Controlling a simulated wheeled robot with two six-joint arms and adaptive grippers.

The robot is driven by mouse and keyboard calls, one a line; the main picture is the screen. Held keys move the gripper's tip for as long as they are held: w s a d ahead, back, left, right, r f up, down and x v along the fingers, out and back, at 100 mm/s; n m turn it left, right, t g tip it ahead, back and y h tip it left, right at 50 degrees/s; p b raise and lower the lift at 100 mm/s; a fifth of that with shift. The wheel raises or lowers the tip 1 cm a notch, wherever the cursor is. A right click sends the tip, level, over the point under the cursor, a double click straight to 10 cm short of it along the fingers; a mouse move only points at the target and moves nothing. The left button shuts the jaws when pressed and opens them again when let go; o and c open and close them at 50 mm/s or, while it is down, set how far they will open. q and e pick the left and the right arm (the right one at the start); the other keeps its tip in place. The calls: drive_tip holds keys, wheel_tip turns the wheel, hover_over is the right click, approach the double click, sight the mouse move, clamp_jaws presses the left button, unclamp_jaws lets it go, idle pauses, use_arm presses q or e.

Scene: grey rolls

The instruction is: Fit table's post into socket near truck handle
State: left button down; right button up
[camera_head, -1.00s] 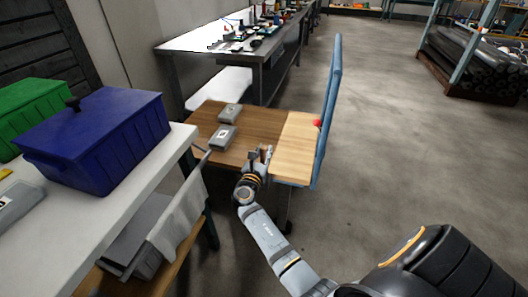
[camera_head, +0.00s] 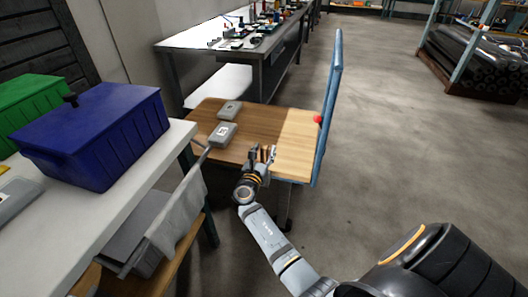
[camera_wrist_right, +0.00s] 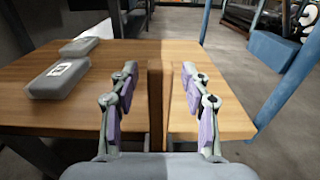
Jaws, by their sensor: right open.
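The wooden table top (camera_head: 240,147) has a darker brown left part and a lighter right part (camera_head: 298,142) beside the blue truck handle (camera_head: 331,95). In the right wrist view, the brown left board (camera_wrist_right: 60,115) and lighter right board (camera_wrist_right: 215,118) flank a vertical brown piece (camera_wrist_right: 155,105). My right gripper (camera_head: 262,155) is at the near edge of the wood. In the wrist view my right gripper (camera_wrist_right: 161,103) is open, its fingers apart on either side of the brown piece. My left gripper is not in view.
Two grey boxes (camera_head: 222,134) (camera_head: 230,110) lie on the brown wood. A red ball (camera_head: 318,119) is beside the handle. A white bench (camera_head: 85,220) with a blue bin (camera_head: 95,135) stands at left. Open floor (camera_head: 420,150) lies to the right.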

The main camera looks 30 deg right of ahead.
wheel_tip(320, 180, up, 10)
idle(0.4)
idle(0.6)
